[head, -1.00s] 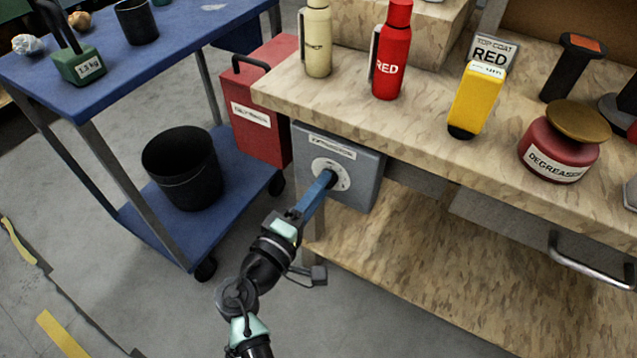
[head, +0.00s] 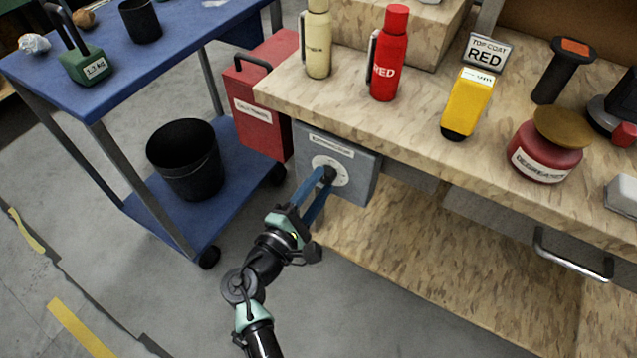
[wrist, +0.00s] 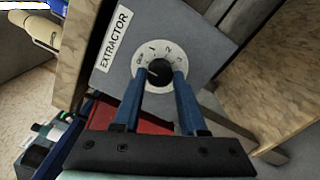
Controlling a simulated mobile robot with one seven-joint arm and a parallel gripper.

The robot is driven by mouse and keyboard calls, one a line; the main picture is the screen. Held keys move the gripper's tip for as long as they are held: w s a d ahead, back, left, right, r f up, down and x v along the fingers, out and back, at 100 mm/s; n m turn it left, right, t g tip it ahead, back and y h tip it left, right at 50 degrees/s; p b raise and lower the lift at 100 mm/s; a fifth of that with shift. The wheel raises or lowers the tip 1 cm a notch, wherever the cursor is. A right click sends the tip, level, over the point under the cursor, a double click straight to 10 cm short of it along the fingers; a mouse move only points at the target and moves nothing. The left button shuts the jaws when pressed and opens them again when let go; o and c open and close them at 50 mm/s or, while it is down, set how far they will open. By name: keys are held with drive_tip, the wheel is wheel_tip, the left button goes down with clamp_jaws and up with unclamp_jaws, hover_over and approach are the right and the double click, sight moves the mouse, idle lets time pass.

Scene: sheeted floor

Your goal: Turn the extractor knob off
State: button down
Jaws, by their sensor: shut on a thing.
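The extractor is a grey box (head: 357,186) under the front left corner of the workbench, with a white label. Its dial is a round white plate (head: 342,167) with a dark knob (head: 329,174) in the middle. In the wrist view the EXTRACTOR label (wrist: 114,42) and the numbered dial plate (wrist: 143,55) are readable in part, with the dark knob (wrist: 159,69) at the centre. My gripper (head: 326,175) has its blue fingers on either side of the knob, shut on it. The fingers hide the dial's lower edge in the wrist view (wrist: 160,76), and the knob's exact pointer setting is unclear.
A red box (head: 262,125) stands just left of the extractor. A blue cart (head: 130,215) with a black bin (head: 184,160) is further left. The wooden workbench (head: 400,125) overhangs the extractor, with bottles and tools on top. Grey floor is clear in front.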

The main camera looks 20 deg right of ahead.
idle(0.3)
drive_tip(key=shift+c, duration=2.2)
unclamp_jaws()
drive_tip(key=p+v, duration=0.1)
drive_tip(key=v, duration=1.2)
drive_tip(key=shift+p, duration=0.35)
